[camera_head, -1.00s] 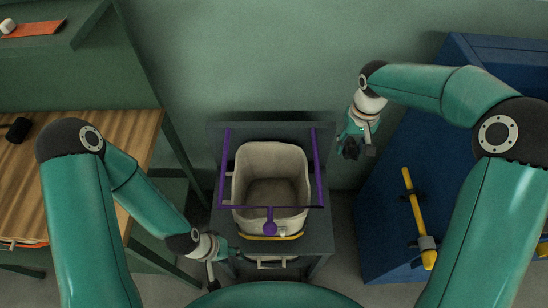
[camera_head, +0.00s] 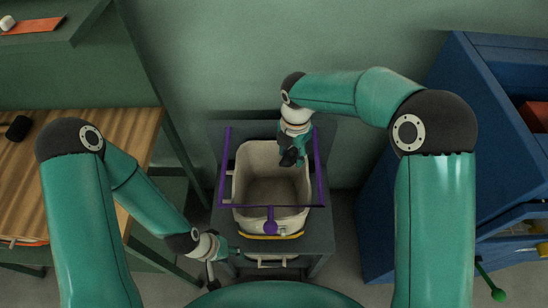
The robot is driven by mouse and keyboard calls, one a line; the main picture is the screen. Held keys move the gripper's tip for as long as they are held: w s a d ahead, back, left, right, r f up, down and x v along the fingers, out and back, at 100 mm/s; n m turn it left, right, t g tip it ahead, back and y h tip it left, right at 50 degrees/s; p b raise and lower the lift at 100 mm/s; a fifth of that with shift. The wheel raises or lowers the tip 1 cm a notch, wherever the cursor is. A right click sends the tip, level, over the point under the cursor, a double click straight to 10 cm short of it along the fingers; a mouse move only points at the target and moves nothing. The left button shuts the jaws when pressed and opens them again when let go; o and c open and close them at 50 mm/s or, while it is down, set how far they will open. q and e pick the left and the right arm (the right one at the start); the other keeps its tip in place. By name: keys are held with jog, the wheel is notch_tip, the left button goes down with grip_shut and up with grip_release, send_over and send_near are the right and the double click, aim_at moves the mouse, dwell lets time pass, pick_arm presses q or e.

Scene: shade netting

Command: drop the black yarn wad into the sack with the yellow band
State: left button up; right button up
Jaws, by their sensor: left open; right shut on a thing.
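The sack (camera_head: 242,190) is cream, open at the top, with a yellow band (camera_head: 270,236) low on its near side. It stands within a purple frame (camera_head: 223,175) on a dark stand, and its visible inside is empty. My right gripper (camera_head: 289,158) is over the sack's far right rim, shut on the black yarn wad. The wad is small and dark and hard to tell apart from the dark fingers. My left gripper (camera_head: 222,268) is open and empty, low at the sack's near left, beside the stand.
A wooden table (camera_head: 75,160) with a black object (camera_head: 18,128) is at left. A shelf above it holds an orange sheet (camera_head: 35,25). A blue cabinet (camera_head: 485,90) stands at right, with a green-knobbed lever (camera_head: 497,294) near its lower edge.

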jog(key=s+a+f+n+b, duration=0.1)
jog(key=a+f+n+b, duration=0.3)
jog(key=f+n, duration=0.3)
jog(key=shift+n+b, duration=0.4)
jog(key=shift+b, duration=0.05)
jog(key=o, duration=0.8)
notch_tip(320, 180, up, 12)
jog(key=shift+f, duration=0.1)
dwell(0.3)
dwell(0.5)
